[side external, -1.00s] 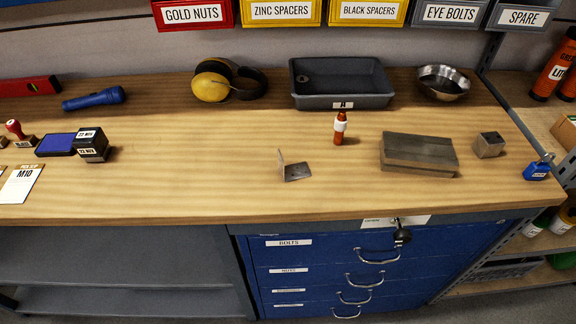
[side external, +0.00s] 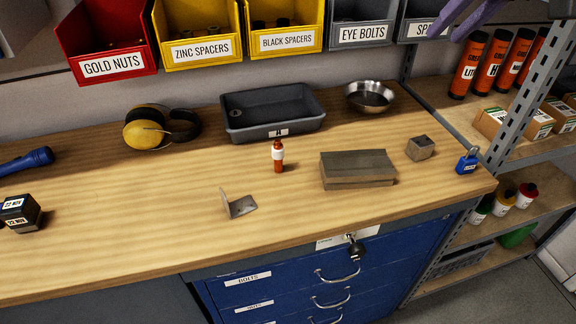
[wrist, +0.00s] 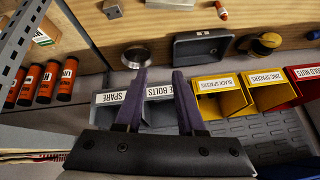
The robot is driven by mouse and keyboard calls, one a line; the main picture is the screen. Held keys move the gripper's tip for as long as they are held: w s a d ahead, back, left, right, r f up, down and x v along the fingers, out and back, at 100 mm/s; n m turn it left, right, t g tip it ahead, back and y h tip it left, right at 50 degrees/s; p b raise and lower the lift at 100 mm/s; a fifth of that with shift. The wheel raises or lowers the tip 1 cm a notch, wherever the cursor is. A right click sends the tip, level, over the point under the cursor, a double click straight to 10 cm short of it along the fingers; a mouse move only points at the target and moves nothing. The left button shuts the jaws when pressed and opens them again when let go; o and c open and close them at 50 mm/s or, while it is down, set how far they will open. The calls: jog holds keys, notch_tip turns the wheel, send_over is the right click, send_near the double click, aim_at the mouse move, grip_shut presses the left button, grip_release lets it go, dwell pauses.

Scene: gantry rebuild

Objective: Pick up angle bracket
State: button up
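The angle bracket (side external: 238,207) is a small grey L-shaped metal piece on the wooden bench, near its front edge. One leg lies flat and the other stands up. It does not show in the wrist view. My gripper (wrist: 158,74) has two purple fingers, spread apart with nothing between them, above the bin rack behind the bench. Part of my gripper (side external: 480,17) shows at the top right of the side view, high and far from the bracket.
An orange bottle (side external: 278,157) and a grey rectangular block (side external: 357,170) stand near the bracket. A grey tray (side external: 273,112), a metal bowl (side external: 369,97) and yellow earmuffs (side external: 146,135) lie farther back. Labelled bins (side external: 199,50) hang behind. The bench around the bracket is clear.

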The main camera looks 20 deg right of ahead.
jog(key=w+a+f+n, duration=0.1)
jog(key=w+a+f, duration=0.15)
jog(key=a, duration=0.45)
jog(key=w+a+f, duration=0.2)
jog(key=w+a, duration=0.1)
jog(key=a, duration=0.4)
jog(key=n+g, duration=0.2)
jog(key=n, duration=0.2)
send_over(227, 211)
jog(key=s, duration=0.2)
jog(key=f, duration=2.1)
jog(key=shift+d+f, duration=0.25)
jog(key=shift+f, duration=0.05)
jog(key=shift+y, duration=0.3)
jog(key=shift+x, duration=3.3)
jog(key=shift+d, duration=0.1)
jog(key=shift+s, duration=0.1)
grip_shut()
